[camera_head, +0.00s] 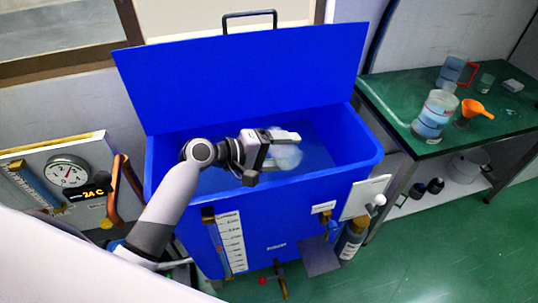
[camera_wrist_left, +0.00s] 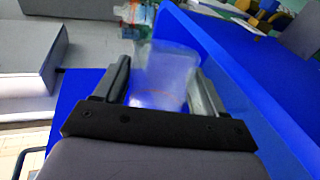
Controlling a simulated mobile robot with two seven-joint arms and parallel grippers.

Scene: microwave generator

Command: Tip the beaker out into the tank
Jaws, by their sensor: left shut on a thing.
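The tank (camera_head: 367,160) is a large blue open-topped box, with its blue lid (camera_head: 240,80) raised behind it. My left gripper (camera_head: 280,143) reaches over the tank opening from the left. It is shut on a clear, whitish beaker (camera_head: 287,157). In the left wrist view the beaker (camera_wrist_left: 165,75) sits between the two fingers of the left gripper (camera_wrist_left: 160,90), with blue tank wall to its right. The beaker's tilt and its contents are hard to tell. Water inside the tank cannot be made out clearly. My right gripper is out of view.
A green-topped table (camera_head: 390,110) stands right of the tank, holding a jug with blue liquid (camera_head: 434,117), an orange funnel (camera_head: 474,108) and other glassware. A panel with a round gauge (camera_head: 67,173) is at left. A bottle (camera_head: 352,237) stands by the tank's front right. Green floor is free at lower right.

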